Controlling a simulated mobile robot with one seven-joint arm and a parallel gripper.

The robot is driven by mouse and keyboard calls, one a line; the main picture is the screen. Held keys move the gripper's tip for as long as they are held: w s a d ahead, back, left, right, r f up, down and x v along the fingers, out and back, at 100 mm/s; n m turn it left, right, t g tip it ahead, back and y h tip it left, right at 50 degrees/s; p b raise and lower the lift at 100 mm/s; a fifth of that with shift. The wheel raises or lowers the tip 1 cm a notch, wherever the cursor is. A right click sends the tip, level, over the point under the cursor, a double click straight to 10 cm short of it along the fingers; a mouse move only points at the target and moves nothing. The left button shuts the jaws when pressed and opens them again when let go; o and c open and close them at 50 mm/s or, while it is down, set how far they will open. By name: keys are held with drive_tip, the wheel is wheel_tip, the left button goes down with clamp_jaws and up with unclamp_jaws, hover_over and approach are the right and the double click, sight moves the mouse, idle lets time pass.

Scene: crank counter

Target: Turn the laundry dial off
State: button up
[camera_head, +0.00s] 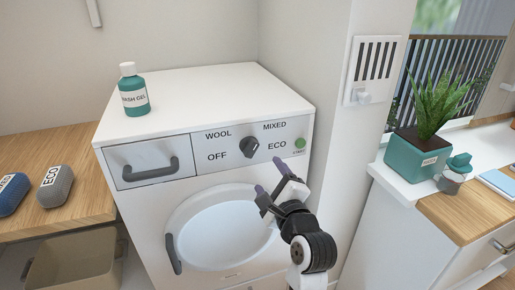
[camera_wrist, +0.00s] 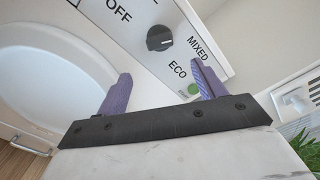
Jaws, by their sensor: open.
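The laundry dial (camera_head: 250,147) is a dark round knob on the white washer's front panel. The labels OFF, WOOL, MIXED and ECO surround it, with OFF to its left. In the wrist view the dial (camera_wrist: 160,39) is unobstructed, ahead of and between my fingers. Which label its pointer marks is too small to tell. My gripper (camera_head: 269,175) is open and empty, with purple fingers, in front of the washer below and slightly right of the dial. In the wrist view my gripper's fingers (camera_wrist: 161,70) are spread apart, not touching the dial.
A green start button (camera_head: 300,143) sits right of the dial, near ECO. A drawer handle (camera_head: 150,169) is at the panel's left, with the round door (camera_head: 220,228) below. A wash gel bottle (camera_head: 133,90) stands on top. A wall edge (camera_head: 345,150) rises close on the right.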

sight(254, 152)
drive_tip(key=p+x, duration=0.1)
drive_tip(key=x, duration=1.1)
drive_tip(key=shift+w+a+p, duration=0.15)
drive_tip(key=shift+p, duration=0.25)
drive_tip(key=c, duration=1)
